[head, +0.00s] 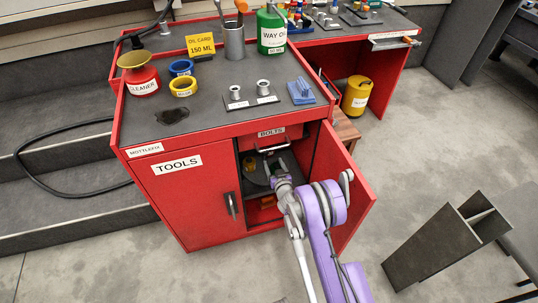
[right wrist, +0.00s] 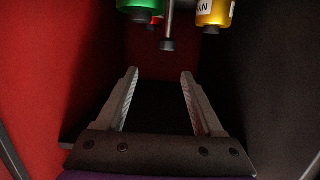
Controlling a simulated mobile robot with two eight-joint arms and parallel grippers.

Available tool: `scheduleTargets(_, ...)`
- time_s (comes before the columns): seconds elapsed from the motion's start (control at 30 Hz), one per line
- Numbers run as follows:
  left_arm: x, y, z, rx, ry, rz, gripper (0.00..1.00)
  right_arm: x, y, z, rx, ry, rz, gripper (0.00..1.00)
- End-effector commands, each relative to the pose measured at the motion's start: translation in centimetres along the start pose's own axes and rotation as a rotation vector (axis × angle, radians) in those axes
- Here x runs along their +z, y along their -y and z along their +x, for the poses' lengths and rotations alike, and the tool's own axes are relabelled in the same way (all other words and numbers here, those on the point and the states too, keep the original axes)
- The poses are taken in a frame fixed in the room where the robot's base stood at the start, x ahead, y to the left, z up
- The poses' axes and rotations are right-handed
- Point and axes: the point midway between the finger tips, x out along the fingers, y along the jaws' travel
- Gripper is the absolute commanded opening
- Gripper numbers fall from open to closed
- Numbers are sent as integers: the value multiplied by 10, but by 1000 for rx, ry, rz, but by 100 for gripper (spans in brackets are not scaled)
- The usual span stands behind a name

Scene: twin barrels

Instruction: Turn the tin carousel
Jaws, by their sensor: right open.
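My right arm reaches into the open right compartment of the red cabinet (head: 190,190). My right gripper (head: 267,164) is small and partly hidden there; in the right wrist view (right wrist: 160,74) its two fingers are apart with nothing between them. The tin carousel shows only in part: a dark round plate (head: 254,178) in the compartment with a yellow tin (head: 249,163) on it. The right wrist view shows a green tin (right wrist: 138,5), a yellow tin (right wrist: 214,12) and a grey post (right wrist: 168,32) between them, beyond the fingertips. My left gripper is out of view.
The cabinet's right door (head: 350,205) stands open beside my right arm. The bolts drawer (head: 270,134) is just above the opening. The bench top holds a red cleaner can (head: 141,82), tape rolls and a green way oil can (head: 271,32).

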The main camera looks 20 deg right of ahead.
Motion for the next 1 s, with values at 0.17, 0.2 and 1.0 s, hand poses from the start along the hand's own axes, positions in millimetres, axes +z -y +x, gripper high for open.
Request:
scheduleTargets(0.17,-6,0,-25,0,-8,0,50,-12,22,-14,83,149,11,69)
scheduleTargets(0.2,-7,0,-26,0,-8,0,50,-10,24,-14,91,166,11,69)
scheduleTargets(1.0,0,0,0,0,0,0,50,13,14,88,100,183,11,69)
